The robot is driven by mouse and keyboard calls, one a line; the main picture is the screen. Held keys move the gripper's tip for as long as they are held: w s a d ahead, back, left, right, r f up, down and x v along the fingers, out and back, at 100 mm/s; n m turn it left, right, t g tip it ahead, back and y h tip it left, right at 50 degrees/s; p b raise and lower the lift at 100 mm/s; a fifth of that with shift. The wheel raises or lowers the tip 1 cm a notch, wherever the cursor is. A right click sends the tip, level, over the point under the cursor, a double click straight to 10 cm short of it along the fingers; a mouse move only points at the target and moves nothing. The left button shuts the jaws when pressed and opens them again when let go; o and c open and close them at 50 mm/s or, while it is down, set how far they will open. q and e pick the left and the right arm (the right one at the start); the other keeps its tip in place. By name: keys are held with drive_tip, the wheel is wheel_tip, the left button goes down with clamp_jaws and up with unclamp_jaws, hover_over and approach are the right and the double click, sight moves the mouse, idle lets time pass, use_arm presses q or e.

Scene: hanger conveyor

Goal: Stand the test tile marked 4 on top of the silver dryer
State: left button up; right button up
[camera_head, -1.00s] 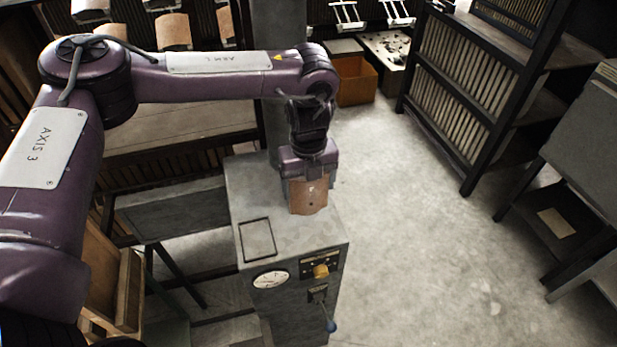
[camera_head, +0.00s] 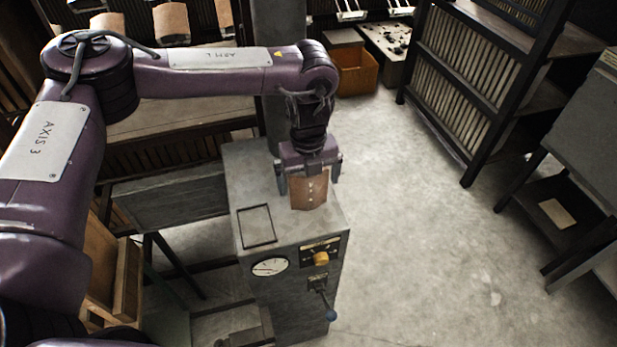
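The silver dryer (camera_head: 290,226) is a grey metal cabinet in the middle of the head view. A brown, slightly curved tile (camera_head: 309,193) stands upright on its top, towards the back right. Small pale marks show on the tile's face, too small to read as a number. My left gripper (camera_head: 309,174) is right over the tile, pointing down. Its two fingers are spread apart, one on each side of the tile, and it is open. The tile's upper edge is hidden behind the gripper. My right gripper is not in view.
The dryer's front has a round gauge (camera_head: 270,266), a yellow knob (camera_head: 321,258) and a blue-tipped lever (camera_head: 331,315). Several brown tiles (camera_head: 171,22) hang at the back left. An orange bin (camera_head: 356,75) and a slatted rack (camera_head: 455,100) stand behind.

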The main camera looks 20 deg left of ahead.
use_arm(q)
drive_tip(key=shift+r, duration=0.25)
wheel_tip(320, 180, up, 7)
drive_tip(key=b, duration=0.2)
drive_tip(key=shift+r, duration=0.15)
drive_tip(key=shift+s, duration=0.1)
idle(0.4)
